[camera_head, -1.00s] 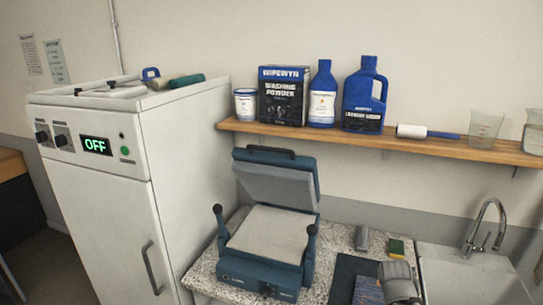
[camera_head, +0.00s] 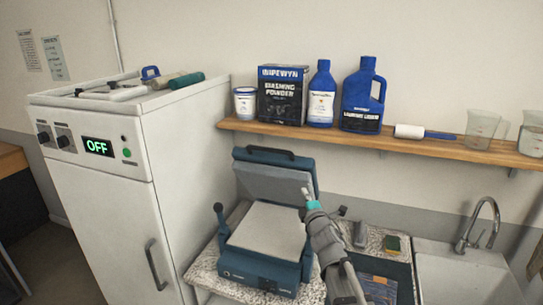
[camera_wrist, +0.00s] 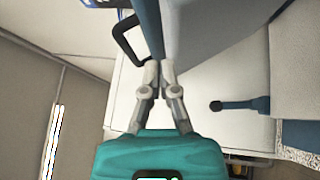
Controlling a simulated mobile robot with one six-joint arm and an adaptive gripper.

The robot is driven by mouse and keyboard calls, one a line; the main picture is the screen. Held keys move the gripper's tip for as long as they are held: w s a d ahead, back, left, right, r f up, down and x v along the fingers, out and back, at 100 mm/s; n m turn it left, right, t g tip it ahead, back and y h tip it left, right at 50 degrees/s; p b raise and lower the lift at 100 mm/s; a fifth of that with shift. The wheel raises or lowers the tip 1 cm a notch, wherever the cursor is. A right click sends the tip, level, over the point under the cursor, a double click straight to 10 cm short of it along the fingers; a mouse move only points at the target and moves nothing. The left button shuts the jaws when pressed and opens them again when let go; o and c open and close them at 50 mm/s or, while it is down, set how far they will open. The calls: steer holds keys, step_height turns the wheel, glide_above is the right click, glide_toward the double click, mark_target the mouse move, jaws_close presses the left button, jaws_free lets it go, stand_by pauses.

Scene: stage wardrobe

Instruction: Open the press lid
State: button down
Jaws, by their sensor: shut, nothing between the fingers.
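The blue press (camera_head: 262,255) stands on the speckled counter. Its lid (camera_head: 275,177) is raised and tilted back, with the pale pad below uncovered and a black handle (camera_head: 270,151) along the lid's top edge. My gripper (camera_head: 306,192) is in front of the lid's right side in the head view, shut and empty. In the wrist view the fingers (camera_wrist: 159,65) are together at the lid's blue edge (camera_wrist: 149,28), with the black handle (camera_wrist: 126,40) just left of them. I cannot tell whether they touch the lid.
A white cabinet (camera_head: 120,190) with an OFF display stands close on the left. A wooden shelf (camera_head: 400,143) with bottles and a box runs above.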

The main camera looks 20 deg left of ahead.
steer(key=s+a+r+n+g+y, duration=0.2)
steer(key=s+a+r+n+y, duration=0.1)
steer(key=a+n+y, duration=0.2)
steer(key=shift+s+a+n+g, duration=0.35)
steer(key=shift+a+n, duration=0.25)
steer(key=shift+a, duration=0.35)
steer(key=shift+r+p, duration=0.15)
steer(key=shift+p, duration=0.15)
steer(key=w+d+r+p+x, duration=0.1)
steer(key=p+x, duration=0.3)
steer(key=x, duration=0.8)
steer(key=shift+w+d+p, duration=0.25)
steer(key=shift+w+p, duration=0.05)
steer(key=shift+w, duration=0.35)
steer(key=shift+r, duration=0.1)
